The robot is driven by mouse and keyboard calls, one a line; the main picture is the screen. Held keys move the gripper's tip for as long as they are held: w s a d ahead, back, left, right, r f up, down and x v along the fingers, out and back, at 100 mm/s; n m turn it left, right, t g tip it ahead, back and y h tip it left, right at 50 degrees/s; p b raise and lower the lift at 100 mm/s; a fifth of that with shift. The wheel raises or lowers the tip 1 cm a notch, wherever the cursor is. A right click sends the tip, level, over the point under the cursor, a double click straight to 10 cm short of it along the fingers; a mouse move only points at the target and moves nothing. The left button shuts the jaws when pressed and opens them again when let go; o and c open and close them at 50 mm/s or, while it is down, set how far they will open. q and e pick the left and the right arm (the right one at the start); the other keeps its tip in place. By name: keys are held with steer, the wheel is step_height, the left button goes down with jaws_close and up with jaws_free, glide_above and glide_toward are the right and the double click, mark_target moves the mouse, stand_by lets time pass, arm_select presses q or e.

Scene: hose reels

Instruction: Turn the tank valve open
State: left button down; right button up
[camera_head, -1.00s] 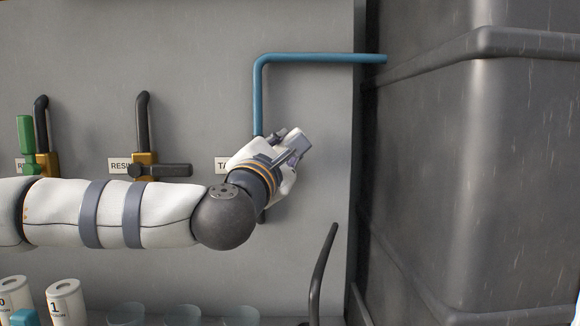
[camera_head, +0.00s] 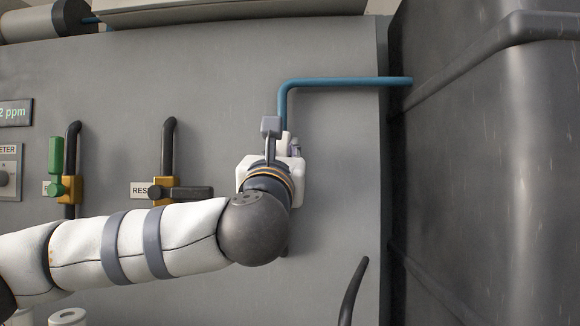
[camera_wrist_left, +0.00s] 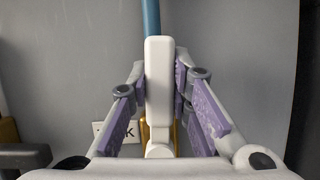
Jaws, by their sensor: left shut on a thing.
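The tank valve has a pale lever handle, in the left wrist view (camera_wrist_left: 158,85) upright in line with the blue pipe (camera_wrist_left: 151,15). Part of its yellow body (camera_wrist_left: 145,128) shows below, by a label ending in K. In the head view the pale handle (camera_head: 285,142) is mostly hidden by my gripper. My left gripper (camera_head: 283,135) is at the valve below the blue pipe (camera_head: 345,82). Its purple-padded fingers (camera_wrist_left: 160,80) are shut on the handle, one on each side. My right gripper is not in view.
A green-handled valve (camera_head: 56,160) and a resin valve with a dark sideways handle (camera_head: 190,193) stand to the left. The large grey tank (camera_head: 460,190) is at right. A dark curved pipe (camera_head: 352,292) rises below. The wall right of my gripper is clear.

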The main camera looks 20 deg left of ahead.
arm_select(q)
steer(key=shift+s+a+r+n+y, duration=0.1)
steer(key=shift+a+r+n+y, duration=0.1)
steer(key=shift+a+n+y, duration=0.35)
steer(key=shift+d+n+b, duration=0.15)
steer(key=shift+n+b, duration=0.1)
steer(key=shift+b, duration=0.05)
steer(key=c, duration=1.4)
jaws_free()
steer(key=shift+c, duration=0.2)
steer(key=shift+f, duration=0.1)
steer(key=shift+d, duration=0.1)
steer(key=v, duration=1.2)
